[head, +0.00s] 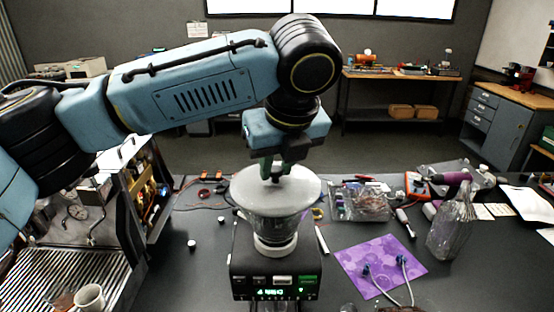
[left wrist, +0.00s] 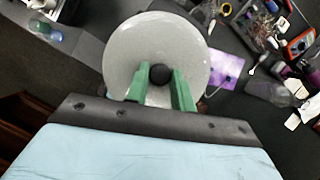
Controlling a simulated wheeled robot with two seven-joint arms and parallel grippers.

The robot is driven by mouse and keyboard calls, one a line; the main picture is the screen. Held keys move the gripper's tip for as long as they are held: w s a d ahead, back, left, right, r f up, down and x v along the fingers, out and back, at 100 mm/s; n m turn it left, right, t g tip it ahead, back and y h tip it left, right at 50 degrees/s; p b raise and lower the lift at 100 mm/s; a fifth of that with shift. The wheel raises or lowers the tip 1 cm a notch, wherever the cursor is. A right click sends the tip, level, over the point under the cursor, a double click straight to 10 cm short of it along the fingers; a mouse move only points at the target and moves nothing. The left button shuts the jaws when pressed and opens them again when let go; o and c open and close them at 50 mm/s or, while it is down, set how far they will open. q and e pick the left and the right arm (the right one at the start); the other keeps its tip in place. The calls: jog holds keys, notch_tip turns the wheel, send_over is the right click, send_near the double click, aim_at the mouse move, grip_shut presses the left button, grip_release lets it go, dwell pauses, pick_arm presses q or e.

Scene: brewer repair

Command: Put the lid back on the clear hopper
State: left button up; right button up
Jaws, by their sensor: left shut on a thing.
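The clear hopper (head: 272,228) stands upright on top of the black grinder (head: 275,272) with a lit green display. The round pale lid (head: 247,188) lies over the hopper's mouth and looks nearly level; I cannot tell whether it is fully seated. My left gripper (head: 275,172) comes down from above, its green fingers shut on the lid's knob. In the left wrist view the lid (left wrist: 130,50) is a large pale disc, with its dark knob (left wrist: 160,75) between the fingertips of the left gripper (left wrist: 162,82).
An espresso machine (head: 75,262) with a white cup (head: 90,298) stands at the left. A purple mat (head: 352,262), a clear bottle-like object (head: 450,232) and a bin of parts (head: 360,203) are at the right. Small white pieces lie on the dark bench left of the grinder.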

dwell(0.4)
pick_arm(q)
jog(key=o, duration=1.5)
jog(key=shift+o, duration=0.2)
jog(key=shift+r+p, duration=1.3)
jog(key=shift+r, duration=2.2)
grip_shut()
